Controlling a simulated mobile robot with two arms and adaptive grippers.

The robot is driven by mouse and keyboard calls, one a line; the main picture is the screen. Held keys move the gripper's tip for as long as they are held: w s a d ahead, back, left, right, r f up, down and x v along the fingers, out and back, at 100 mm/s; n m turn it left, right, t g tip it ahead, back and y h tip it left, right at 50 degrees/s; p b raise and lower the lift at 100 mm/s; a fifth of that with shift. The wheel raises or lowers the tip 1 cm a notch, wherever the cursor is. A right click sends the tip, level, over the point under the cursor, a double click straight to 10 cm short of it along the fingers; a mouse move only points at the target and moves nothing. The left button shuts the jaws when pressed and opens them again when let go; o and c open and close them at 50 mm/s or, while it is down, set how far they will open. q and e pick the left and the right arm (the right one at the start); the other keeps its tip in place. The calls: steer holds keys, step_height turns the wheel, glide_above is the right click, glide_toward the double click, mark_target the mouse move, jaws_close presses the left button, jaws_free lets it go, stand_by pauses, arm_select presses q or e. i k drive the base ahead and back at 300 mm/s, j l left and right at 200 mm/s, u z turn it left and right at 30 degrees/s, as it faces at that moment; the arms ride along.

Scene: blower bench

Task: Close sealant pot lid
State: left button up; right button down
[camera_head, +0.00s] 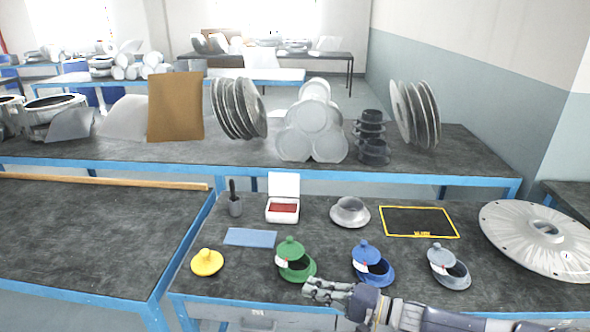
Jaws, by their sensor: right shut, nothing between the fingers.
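Small pots with knobbed lids stand in a row along the front of the bench. The yellow one (207,262) looks closed. The green pot (295,261), the blue pot (372,264) and the grey pot (448,267) each show a dark opening, with the lid raised and tilted at the back left. I cannot tell from any label which is the sealant pot. My right gripper (309,288) is shut and empty, pointing left, at the bench's front edge just in front of the green pot. My left gripper is out of view.
Behind the pots lie a blue pad (250,237), an open white box with a red inside (283,211), a brush cup (235,206), a metal flanged cup (350,212) and a yellow-framed black mat (419,222). A large metal disc (540,238) fills the right end.

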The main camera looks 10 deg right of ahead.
mark_target(280, 184)
steer(key=i+l, duration=0.15)
steer(key=i, duration=0.4)
steer(key=i+l, duration=0.2)
steer(key=i, duration=1.1)
steer(key=k+j, duration=0.1)
steer(key=j, duration=0.45)
steer(key=k, duration=0.05)
